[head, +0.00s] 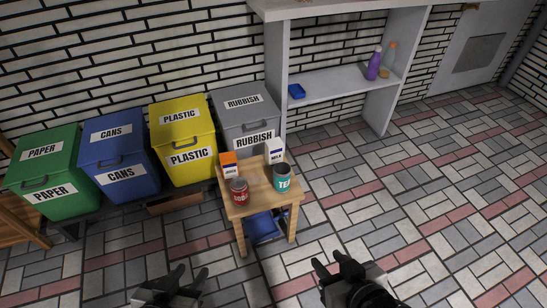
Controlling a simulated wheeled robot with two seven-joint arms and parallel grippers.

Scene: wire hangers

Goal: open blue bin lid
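The blue bin (122,174) labelled CANS stands against the brick wall, between the green bin and the yellow bin. Its lid (109,133) is shut and has a dark handle at its front edge. My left gripper (187,274) is at the bottom of the head view, below and to the right of the blue bin and well apart from it. Its fingers are spread with nothing between them. My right gripper (335,265) is at the bottom centre, in front of the small table and to its right. Its fingers look apart and empty.
A green PAPER bin (46,180), yellow PLASTIC bin (185,145) and grey RUBBISH bin (245,120) flank the blue one. A small wooden table (258,196) with two cans and two cartons stands before the grey bin. The tiled floor (420,220) at right is clear.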

